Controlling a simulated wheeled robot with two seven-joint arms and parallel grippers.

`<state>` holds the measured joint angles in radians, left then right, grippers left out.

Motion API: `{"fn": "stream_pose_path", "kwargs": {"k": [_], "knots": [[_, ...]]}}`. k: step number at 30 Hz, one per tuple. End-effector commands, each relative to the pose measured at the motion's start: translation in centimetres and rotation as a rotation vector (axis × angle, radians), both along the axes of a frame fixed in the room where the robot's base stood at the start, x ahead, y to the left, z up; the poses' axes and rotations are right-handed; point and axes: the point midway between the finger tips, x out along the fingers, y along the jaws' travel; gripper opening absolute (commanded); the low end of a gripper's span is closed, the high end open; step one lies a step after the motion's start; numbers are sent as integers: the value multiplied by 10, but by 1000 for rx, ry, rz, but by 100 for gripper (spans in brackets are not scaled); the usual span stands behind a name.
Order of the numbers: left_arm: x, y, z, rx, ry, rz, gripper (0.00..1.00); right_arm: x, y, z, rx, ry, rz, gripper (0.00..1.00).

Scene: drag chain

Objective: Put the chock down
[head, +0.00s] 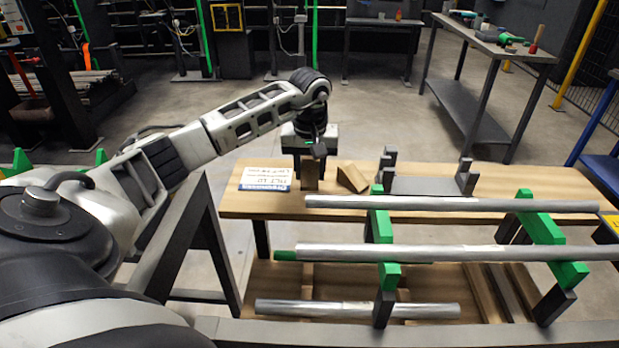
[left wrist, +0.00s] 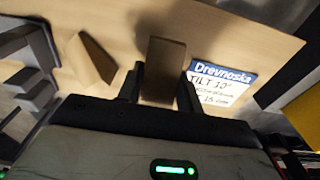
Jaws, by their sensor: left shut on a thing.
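My left gripper (head: 311,160) reaches over the wooden bench from the left and is shut on a brown wooden chock (head: 310,177). In the left wrist view, the chock (left wrist: 163,70) stands between the two dark fingers (left wrist: 160,88). The chock is at or just above the bench top; I cannot tell if it touches. A second wooden chock (head: 352,177), wedge-shaped, lies just to the right, apart from the held one. It also shows in the left wrist view (left wrist: 93,56). My right gripper is not in view.
A white and blue sign (head: 264,176) reading "TILT 10" lies left of the held chock. A grey cradle (head: 425,185) stands to the right on the bench (head: 235,207). Metal pipes (head: 450,204) on green-topped supports (head: 380,230) run along the near side.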

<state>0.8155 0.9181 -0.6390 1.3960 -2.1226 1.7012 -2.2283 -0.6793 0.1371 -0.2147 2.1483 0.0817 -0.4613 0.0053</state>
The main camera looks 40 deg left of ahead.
Motion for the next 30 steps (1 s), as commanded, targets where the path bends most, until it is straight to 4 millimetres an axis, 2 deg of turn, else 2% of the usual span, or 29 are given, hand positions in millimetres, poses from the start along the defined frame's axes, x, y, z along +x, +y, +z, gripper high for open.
{"fn": "stream_pose_path", "kwargs": {"k": [5, 16, 17, 19, 27, 30], "knots": [[-2, 0, -26, -2, 4, 0, 14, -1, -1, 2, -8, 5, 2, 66], [-1, 0, -32, 1, 1, 0, 14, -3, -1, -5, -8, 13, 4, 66], [-1, 0, -32, 0, 1, 0, 39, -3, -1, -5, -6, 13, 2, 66], [-2, 0, -31, 0, 1, 0, 58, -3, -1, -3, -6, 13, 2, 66], [-2, 0, -30, 0, 1, 0, 58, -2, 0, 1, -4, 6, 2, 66], [-1, 0, -24, 0, 0, 0, 58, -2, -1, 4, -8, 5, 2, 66]]}}
